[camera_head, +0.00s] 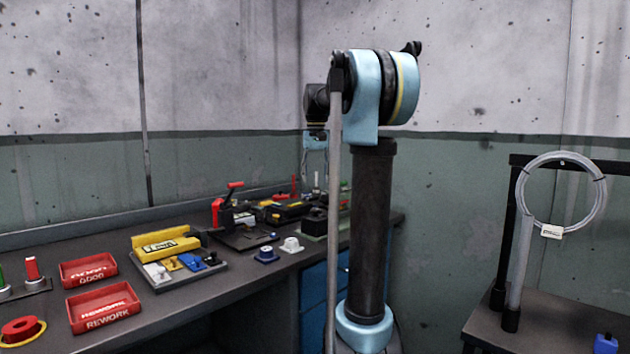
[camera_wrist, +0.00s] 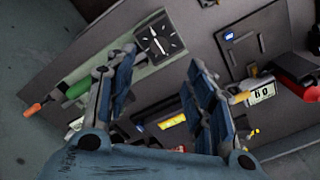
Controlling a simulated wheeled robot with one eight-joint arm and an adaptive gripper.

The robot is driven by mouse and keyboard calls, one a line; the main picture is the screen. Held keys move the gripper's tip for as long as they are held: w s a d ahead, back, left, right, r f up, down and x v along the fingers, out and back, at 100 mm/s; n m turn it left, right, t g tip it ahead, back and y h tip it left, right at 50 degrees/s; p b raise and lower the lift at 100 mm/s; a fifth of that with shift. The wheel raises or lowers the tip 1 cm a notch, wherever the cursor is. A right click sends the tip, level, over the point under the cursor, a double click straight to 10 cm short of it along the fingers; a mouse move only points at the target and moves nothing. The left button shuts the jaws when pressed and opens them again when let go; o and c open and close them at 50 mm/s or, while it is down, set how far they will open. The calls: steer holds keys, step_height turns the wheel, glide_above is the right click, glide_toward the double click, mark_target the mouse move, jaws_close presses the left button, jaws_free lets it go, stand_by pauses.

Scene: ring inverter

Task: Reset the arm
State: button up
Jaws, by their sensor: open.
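My gripper (camera_wrist: 160,64) shows in the wrist view with its two dark blue fingers spread apart and nothing between them.
The bench holds a red GOOD tray (camera_head: 88,270), a red REWORK tray (camera_head: 103,307), a yellow block (camera_head: 165,245) and a red-handled clamp (camera_head: 226,205). A coiled hose (camera_head: 562,195) hangs on a black stand at right. The wall corner is close behind my arm.

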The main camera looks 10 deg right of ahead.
steer(key=s+f+n+t, duration=0.2)
steer(key=s+f, duration=3.1)
steer(key=s, duration=0.2)
